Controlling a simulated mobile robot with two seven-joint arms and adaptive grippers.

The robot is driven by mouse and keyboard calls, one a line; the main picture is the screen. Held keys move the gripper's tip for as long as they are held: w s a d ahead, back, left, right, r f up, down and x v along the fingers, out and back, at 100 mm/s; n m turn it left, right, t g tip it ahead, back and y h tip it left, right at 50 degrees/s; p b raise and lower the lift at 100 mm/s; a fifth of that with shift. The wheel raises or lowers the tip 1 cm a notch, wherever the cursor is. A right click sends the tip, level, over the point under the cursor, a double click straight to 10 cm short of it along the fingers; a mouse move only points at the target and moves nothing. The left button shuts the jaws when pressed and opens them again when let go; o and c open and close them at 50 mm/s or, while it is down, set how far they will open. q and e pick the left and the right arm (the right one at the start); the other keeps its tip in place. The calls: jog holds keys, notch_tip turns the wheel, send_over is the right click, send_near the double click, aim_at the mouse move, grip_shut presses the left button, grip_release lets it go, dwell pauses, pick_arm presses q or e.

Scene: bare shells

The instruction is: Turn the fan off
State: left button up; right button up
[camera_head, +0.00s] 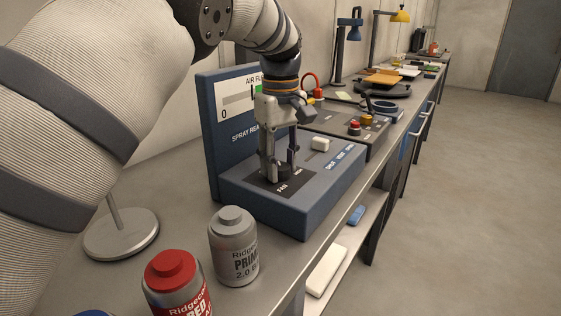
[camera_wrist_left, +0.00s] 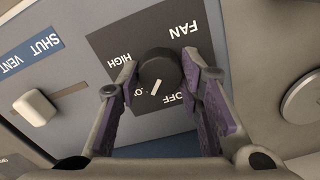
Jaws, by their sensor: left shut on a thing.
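The fan control box (camera_head: 310,205) is a blue-grey unit on the bench with a black FAN plate. Its dark round fan knob (camera_wrist_left: 160,66) shows in the left wrist view, with HIGH, LOW and OFF printed around it. The knob's white mark points down, towards the partly covered LOW label, with OFF to its right. My left gripper (camera_head: 279,168) points down over the plate. In the left wrist view its purple-padded fingers (camera_wrist_left: 162,82) are shut on the knob from both sides. My right gripper is not in view.
A white slider knob (camera_head: 320,144) marked SHUT and VENT sits beside the FAN plate. An upright airflow panel (camera_head: 226,137) stands behind. A grey can (camera_head: 233,256), a red-capped can (camera_head: 172,272) and a round metal base (camera_head: 122,238) stand nearer. The floor at right is clear.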

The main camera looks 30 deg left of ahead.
aim_at(280, 166)
pick_arm(q)
jog(key=n, duration=0.4)
jog(key=shift+n, duration=2.4)
jog(key=o, duration=1.2)
jog(key=shift+c, duration=0.2)
notch_tip(280, 166, up, 12)
